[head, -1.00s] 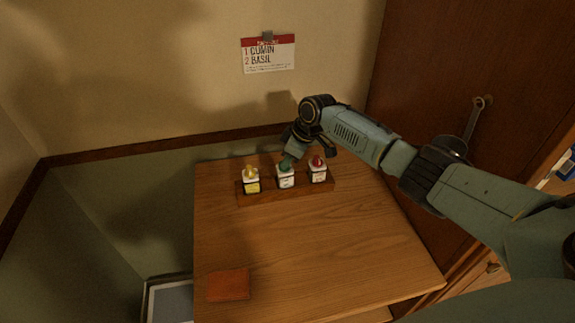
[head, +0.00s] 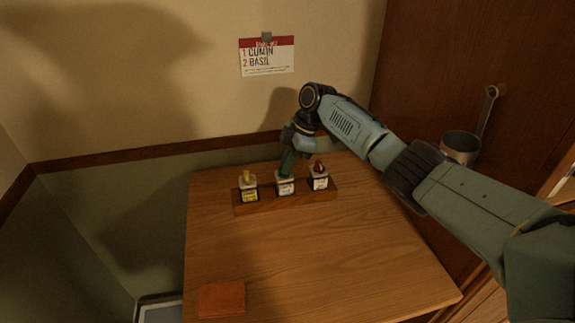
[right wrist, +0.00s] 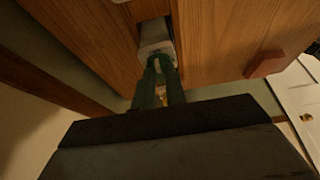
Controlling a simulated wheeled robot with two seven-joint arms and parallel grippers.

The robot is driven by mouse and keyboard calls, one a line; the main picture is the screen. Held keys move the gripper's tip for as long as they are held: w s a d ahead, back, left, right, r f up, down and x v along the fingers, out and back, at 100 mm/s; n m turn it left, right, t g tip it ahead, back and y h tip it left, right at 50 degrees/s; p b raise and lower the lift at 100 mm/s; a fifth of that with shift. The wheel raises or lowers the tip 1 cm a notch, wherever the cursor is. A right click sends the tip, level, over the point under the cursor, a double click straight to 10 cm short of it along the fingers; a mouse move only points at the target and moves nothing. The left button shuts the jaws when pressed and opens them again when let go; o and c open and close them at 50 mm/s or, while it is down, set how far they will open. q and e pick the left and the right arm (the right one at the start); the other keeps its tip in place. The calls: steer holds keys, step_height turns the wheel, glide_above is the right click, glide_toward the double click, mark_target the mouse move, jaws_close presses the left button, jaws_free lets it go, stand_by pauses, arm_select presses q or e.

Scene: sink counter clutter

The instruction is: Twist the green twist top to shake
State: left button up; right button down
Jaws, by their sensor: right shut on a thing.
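The middle jar (head: 286,186) stands in the wooden rack (head: 262,207), white with a dark-lettered label. Its green twist top is mostly hidden by my right gripper (head: 287,170), which comes down on it from above and is shut on it. In the right wrist view, the green fingers (right wrist: 157,82) meet the top of the pale jar (right wrist: 156,46); top and fingers are hard to tell apart there. A jar with a yellow top (head: 248,188) stands to the left, and one with a red top (head: 319,177) close to the right. My left gripper is out of view.
A wall card (head: 267,57) reads "1 CUMIN 2 BASIL". The wooden table (head: 330,250) is clear in front of the rack, except for a reddish-brown flat block (head: 221,299) at front left. A metal cup-like object (head: 460,147) shows behind my right arm.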

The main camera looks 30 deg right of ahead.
stand_by(0.4)
steer(key=c, duration=1.4)
jaws_free()
steer(key=shift+c, duration=0.2)
steer(key=v, duration=1.3)
steer(key=shift+r+b, duration=0.2)
steer(key=shift+b, duration=0.15)
